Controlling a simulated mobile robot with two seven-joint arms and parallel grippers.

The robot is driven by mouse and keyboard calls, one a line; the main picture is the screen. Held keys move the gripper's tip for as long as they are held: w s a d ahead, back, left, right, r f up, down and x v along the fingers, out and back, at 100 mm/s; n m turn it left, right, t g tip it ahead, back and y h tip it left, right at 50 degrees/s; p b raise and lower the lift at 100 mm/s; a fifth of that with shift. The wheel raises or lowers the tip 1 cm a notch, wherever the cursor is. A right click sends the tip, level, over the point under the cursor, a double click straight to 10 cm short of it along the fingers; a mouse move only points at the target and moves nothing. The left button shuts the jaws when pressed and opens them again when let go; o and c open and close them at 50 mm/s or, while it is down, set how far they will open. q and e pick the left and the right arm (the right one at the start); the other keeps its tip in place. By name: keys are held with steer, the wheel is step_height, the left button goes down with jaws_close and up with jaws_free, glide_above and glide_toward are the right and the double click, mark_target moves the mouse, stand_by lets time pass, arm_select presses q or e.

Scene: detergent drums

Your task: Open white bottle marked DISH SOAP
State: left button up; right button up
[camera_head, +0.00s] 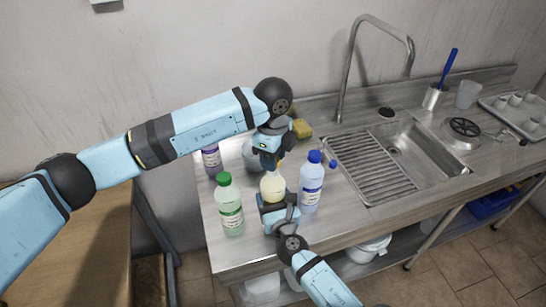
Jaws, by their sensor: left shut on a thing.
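A pale cream-white bottle (273,187) stands near the front of the counter, between a green-capped bottle and a blue-capped bottle. Its label is hidden, so I cannot read any marking. My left gripper (268,158) points down over its top and is shut; the cap is hidden there. My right gripper (278,208) comes from the front and is at the lower part of the bottle, with its jaws beside the body. How tightly they close is not clear.
Close by stand the green-capped bottle (230,208), the blue-capped bottle (311,187) and a purple-labelled bottle (212,160). A grey round item (252,155) and a yellow sponge (302,129) are behind. The sink (410,150) and tall faucet (346,75) are to the right.

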arm_select(q)
steer(key=shift+r, duration=1.9)
arm_select(e)
steer(key=o, duration=1.8)
